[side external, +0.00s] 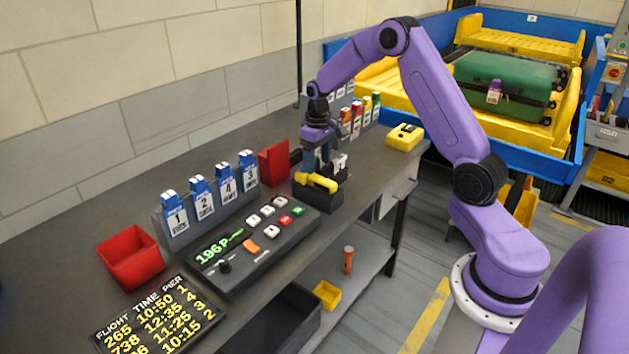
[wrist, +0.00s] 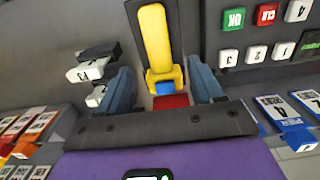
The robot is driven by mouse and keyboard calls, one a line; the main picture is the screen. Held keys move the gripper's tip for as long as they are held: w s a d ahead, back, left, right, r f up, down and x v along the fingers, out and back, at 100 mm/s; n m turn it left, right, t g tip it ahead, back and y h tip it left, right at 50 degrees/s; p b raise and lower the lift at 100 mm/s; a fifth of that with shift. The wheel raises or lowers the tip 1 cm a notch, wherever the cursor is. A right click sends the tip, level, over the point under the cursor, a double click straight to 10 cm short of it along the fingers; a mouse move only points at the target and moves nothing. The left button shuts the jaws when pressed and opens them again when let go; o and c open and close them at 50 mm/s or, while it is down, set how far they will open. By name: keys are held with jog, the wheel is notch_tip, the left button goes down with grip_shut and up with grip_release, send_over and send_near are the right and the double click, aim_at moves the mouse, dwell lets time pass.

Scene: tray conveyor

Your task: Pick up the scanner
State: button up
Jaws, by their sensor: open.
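The scanner looks to be the yellow tool with a rounded handle (side external: 318,182), seated in a dark holder (side external: 320,202) on the bench just beyond the keypad console. In the wrist view the yellow scanner (wrist: 155,40) points away between my fingers, with a small blue part and a red part near its lower end. My gripper (side external: 318,163) is pointing down right over the scanner. In the wrist view my gripper (wrist: 163,87) has its blue fingers apart, one on each side of the scanner's lower end, with gaps visible. I cannot tell whether either finger touches it.
A keypad console (side external: 245,262) lies close in front of the holder. A rack of blue numbered tags (side external: 175,222) and a red bin (side external: 131,258) stand left. A red upright piece (side external: 273,163) is beside the gripper. A yellow box (side external: 405,136) lies farther right, near more coloured tags.

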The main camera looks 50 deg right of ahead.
aim_at(319, 178)
jog(key=shift+s+f, duration=0.15)
jog(key=shift+f, duration=1.4)
jog(key=shift+s+f, duration=0.1)
jog(key=shift+f, duration=1.45)
jog(key=c, duration=1.2)
